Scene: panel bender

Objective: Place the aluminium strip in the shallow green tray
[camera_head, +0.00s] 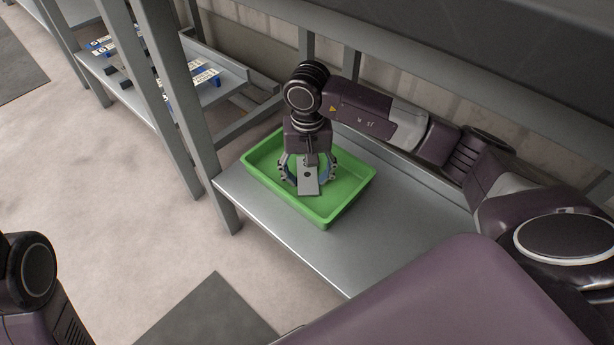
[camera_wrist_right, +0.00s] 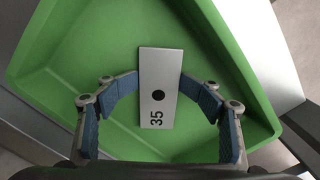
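The aluminium strip (camera_head: 308,178) is a light grey flat plate with a dark round spot. In the right wrist view the strip (camera_wrist_right: 160,100) also shows the number 35. My right gripper (camera_head: 309,174) points down inside the outline of the shallow green tray (camera_head: 345,208). My left gripper is out of view; only part of my left arm shows at lower left.
The tray stands on a grey metal shelf (camera_head: 262,227) with a bare stretch to its right. A grey upright post (camera_head: 186,95) stands left of the tray. Another shelf at upper left carries several numbered strips (camera_head: 205,76). The tray floor around the strip looks clear.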

